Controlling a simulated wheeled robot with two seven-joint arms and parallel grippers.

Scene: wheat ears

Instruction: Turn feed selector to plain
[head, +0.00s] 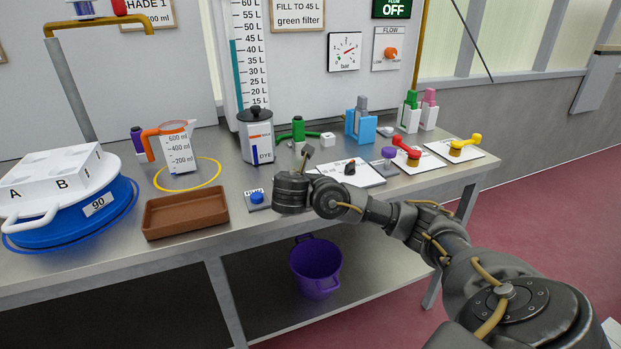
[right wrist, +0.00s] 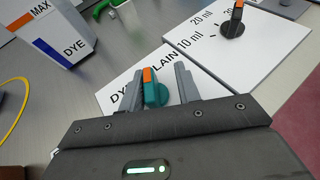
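The feed selector (right wrist: 155,93) is a teal knob with an orange stripe, in the right wrist view. It sits on a white plate (right wrist: 188,60) lettered "DY…" on the left and "…LAIN" on the right, both partly hidden. The orange stripe points up the picture, between the two words. My right gripper (right wrist: 158,85) is over the plate with one finger on each side of the knob. A narrow gap shows on the knob's right; contact on the left is unclear. In the head view my right gripper (head: 304,158) hides the selector. My left gripper is out of view.
A black dial with an orange stripe (right wrist: 233,22) stands on the neighbouring plate marked in ml. The DYE container (head: 257,138) stands behind the gripper. A blue button box (head: 257,200) and brown tray (head: 186,212) lie to its left. A purple knob (head: 388,154) is to the right.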

